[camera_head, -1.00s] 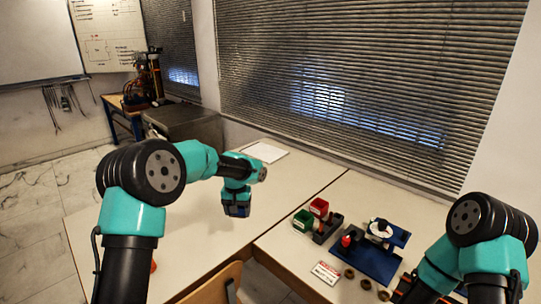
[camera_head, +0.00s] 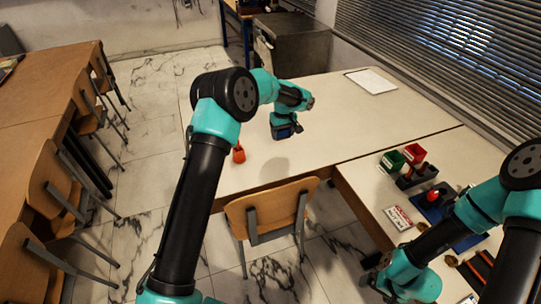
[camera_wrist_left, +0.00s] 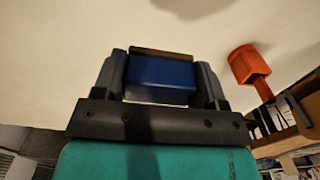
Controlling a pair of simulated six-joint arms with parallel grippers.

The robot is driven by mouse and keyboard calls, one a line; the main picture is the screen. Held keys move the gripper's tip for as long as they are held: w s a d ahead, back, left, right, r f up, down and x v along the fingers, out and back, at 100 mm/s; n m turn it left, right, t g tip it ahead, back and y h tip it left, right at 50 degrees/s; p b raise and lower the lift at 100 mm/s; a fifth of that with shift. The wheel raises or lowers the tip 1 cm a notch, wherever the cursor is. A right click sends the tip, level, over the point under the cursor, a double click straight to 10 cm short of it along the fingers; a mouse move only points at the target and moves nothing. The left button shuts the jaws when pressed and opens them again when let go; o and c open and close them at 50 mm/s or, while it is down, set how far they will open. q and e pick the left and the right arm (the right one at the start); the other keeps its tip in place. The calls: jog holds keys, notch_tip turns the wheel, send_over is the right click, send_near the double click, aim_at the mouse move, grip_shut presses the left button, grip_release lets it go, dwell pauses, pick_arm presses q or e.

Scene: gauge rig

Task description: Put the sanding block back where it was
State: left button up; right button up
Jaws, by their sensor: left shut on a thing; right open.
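The sanding block looks like a blue block with a brown face. In the left wrist view, the sanding block (camera_wrist_left: 160,75) sits between the two dark fingers of my left gripper (camera_wrist_left: 162,72), which is shut on it. In the head view, the left gripper (camera_head: 285,127) holds the block (camera_head: 284,132) over the pale table, with a shadow below and left of it. The gap to the tabletop is hard to judge. My right gripper (camera_head: 370,272) is small and dark at the lower right, open, past the front edge of the right table.
An orange object (camera_head: 239,154) stands on the left table (camera_head: 225,105), left of the block; it also shows in the wrist view (camera_wrist_left: 250,67). White paper (camera_head: 371,81) lies at the back. Green (camera_head: 392,160) and red (camera_head: 414,154) bins stand on the right table. A chair (camera_head: 268,212) stands in front.

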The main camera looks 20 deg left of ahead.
pick_arm(q)
jog(key=shift+d, duration=0.1)
send_over(282, 156)
jog(key=shift+w+f, duration=0.1)
jog(key=shift+f, duration=3)
jog(key=shift+f, duration=1.85)
jog(key=shift+f, duration=0.15)
jog(key=o, duration=1.3)
notch_tip(282, 156, up, 12)
jog(key=shift+r, duration=0.15)
